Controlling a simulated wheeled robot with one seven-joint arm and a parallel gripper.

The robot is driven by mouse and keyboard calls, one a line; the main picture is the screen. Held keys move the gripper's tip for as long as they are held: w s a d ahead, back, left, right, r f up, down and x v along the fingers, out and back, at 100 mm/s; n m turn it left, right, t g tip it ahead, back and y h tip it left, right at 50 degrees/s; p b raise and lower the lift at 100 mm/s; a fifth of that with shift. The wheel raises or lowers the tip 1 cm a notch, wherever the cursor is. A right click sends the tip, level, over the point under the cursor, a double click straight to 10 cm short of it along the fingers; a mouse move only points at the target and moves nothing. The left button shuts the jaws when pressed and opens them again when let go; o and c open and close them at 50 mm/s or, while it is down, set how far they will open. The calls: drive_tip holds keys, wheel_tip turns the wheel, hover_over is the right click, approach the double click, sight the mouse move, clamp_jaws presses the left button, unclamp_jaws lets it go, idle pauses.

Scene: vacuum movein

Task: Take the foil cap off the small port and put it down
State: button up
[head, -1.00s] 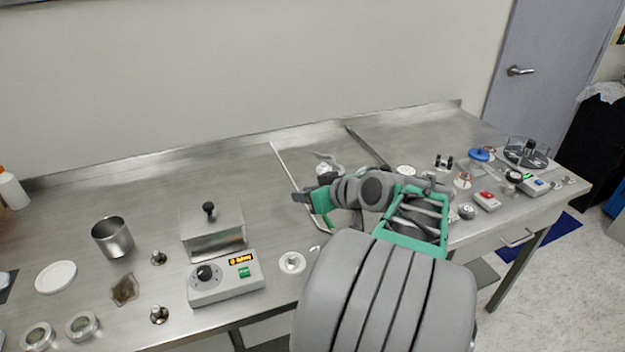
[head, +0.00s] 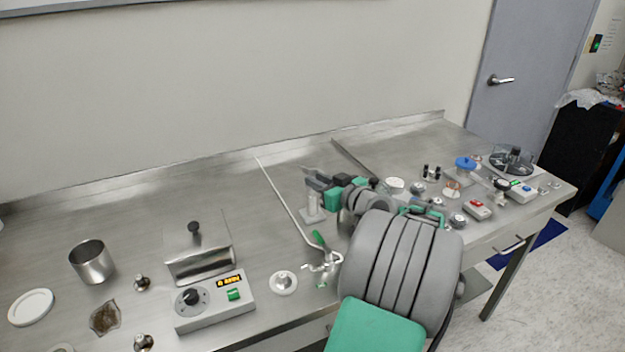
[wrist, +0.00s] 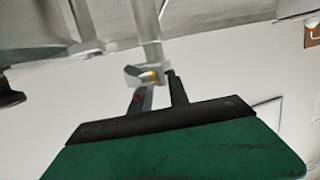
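My gripper (head: 312,180) is at the far side of the bench's middle in the head view, by a pale upright stand (head: 312,208). In the wrist view my gripper (wrist: 160,84) has its two dark fingers apart. A small silvery piece with a yellowish spot (wrist: 146,75), possibly the foil-capped port, is at the fingertips. It overlaps the left finger and lies close to the right one. A pale tube (wrist: 149,35) runs up from it. I cannot tell foil from port, or whether the fingers touch it.
A metal fitting with a green handle (head: 318,240) stands left of my arm. A control box (head: 210,300), a steel cup (head: 92,262) and a white round part (head: 283,283) are farther left. Several small instruments crowd the right end. Bare bench (head: 215,195) lies behind the control box.

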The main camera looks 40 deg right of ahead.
drive_tip(key=shift+w, duration=0.35)
clamp_jaws()
idle(0.4)
drive_tip(key=s+a+r, duration=0.3)
drive_tip(key=s+r, duration=0.3)
drive_tip(key=r, duration=0.2)
drive_tip(key=s+a+r, duration=0.4)
drive_tip(key=s+r, duration=0.2)
drive_tip(key=r, duration=0.2)
drive_tip(key=shift+a, duration=0.2)
